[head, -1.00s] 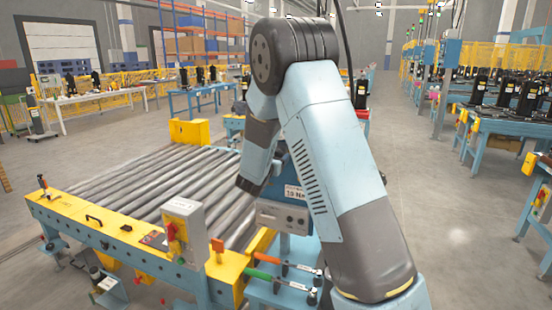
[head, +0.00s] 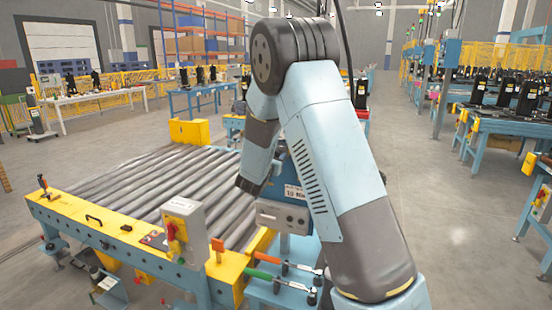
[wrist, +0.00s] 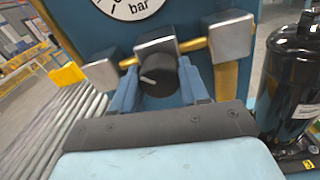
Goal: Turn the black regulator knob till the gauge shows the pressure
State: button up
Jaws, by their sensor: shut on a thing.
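The black regulator knob (wrist: 158,76) shows in the wrist view, with a pale pointer mark on its face. It sits below a grey metal block on a brass pipe (wrist: 193,44). My gripper (wrist: 160,82) has one blue finger on each side of the knob and is shut on it. The gauge (wrist: 135,6) is above, cut off by the top edge; only its lower rim with "bar" shows, and no needle reading can be made out. In the head view my arm hides the knob and gauge.
A black compressor (wrist: 298,85) stands close on the right in the wrist view. A roller conveyor (head: 150,190) with a yellow front rail (head: 120,235) lies left of my arm. Tools with green and orange handles (head: 268,260) lie on a blue shelf.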

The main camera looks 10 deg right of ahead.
jog(key=o, duration=1)
jog(key=shift+o, duration=0.2)
jog(key=v, duration=1.4)
jog(key=shift+w, duration=0.1)
